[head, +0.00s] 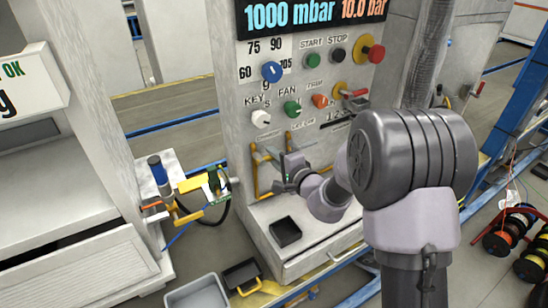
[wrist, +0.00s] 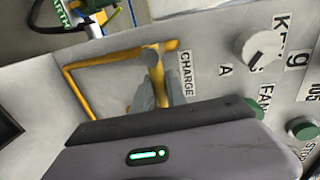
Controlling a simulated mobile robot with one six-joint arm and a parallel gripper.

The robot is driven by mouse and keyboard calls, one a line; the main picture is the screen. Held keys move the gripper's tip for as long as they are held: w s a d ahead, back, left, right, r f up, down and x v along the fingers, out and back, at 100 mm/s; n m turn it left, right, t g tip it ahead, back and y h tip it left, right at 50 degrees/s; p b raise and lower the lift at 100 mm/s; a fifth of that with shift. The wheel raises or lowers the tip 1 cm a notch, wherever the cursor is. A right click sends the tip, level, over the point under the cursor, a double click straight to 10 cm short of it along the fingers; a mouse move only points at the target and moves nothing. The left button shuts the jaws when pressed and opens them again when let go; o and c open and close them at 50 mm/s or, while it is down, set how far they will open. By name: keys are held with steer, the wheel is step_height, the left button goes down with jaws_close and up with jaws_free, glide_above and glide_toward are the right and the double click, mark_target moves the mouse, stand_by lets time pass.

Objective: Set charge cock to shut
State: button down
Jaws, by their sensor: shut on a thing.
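The charge cock (wrist: 157,72) shows in the wrist view as a short yellow lever beside a grey round hub, just left of the CHARGE label (wrist: 187,75). My gripper (wrist: 160,92) is shut on the lever, with a grey finger on either side of it. Yellow pipe runs left from the cock and down the panel. In the head view my gripper (head: 283,165) is at the lower part of the panel, below the key switch, and it mostly hides the cock. The lever's exact setting is hard to tell.
The control panel (head: 242,112) carries knobs, a red stop button (head: 377,53) and a display reading 1000 mbar and 10.0 bar. A small black tray (head: 286,231) sits on the ledge below my gripper.

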steer(key=c, duration=1.3)
jaws_free()
steer(key=shift+c, duration=0.2)
steer(key=shift+s, duration=0.1)
steer(key=p+v, duration=0.3)
steer(key=v, duration=1.4)
steer(key=shift+s, duration=0.15)
steer(key=shift+d, duration=0.1)
